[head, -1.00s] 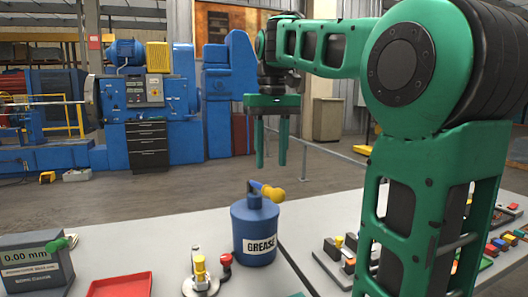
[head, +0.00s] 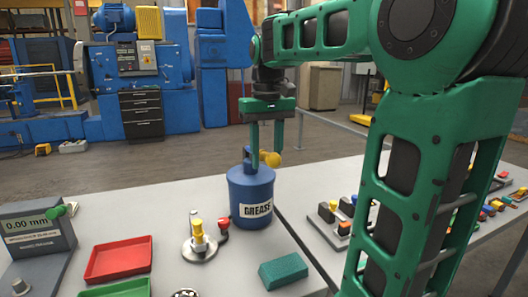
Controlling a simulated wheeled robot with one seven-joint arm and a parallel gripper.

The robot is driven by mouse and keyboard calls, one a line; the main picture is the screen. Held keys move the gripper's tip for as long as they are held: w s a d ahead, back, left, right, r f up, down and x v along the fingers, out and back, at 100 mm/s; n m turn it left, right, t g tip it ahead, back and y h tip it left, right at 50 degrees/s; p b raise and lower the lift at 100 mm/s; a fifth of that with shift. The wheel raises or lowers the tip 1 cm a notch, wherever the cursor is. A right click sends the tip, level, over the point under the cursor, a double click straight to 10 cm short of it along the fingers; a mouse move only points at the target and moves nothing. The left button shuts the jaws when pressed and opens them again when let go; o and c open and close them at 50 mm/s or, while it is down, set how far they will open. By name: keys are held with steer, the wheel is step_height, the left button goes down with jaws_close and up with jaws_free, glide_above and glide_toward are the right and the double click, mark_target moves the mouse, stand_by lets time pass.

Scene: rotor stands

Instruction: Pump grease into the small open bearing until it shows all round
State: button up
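The blue grease can (head: 250,205), labelled GREASE, stands upright on the grey table in the head view. Its yellow pump knob (head: 271,158) sticks out to the right at the top. My gripper (head: 266,151) points down over the can top, its two green fingers apart with a gap between them. The fingertips overlap the pump head and knob in the picture; I cannot tell whether they touch, and part of the pump is hidden. A small dark round part (head: 187,293) is cut off at the bottom edge; I cannot tell whether it is the small open bearing.
A stand with yellow and red knobs (head: 199,242) is left of the can. A red tray (head: 118,260), green tray (head: 116,290) and gauge box (head: 35,232) are further left. A green block (head: 284,270) lies in front. Coloured parts lie right, beyond my arm.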

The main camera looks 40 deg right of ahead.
steer(key=c, duration=0.8)
steer(key=shift+f, duration=0.1)
steer(key=shift+f, duration=2.5)
steer(key=shift+r, duration=2.6)
steer(key=o, duration=0.9)
steer(key=shift+s, duration=0.1)
steer(key=shift+c, duration=0.2)
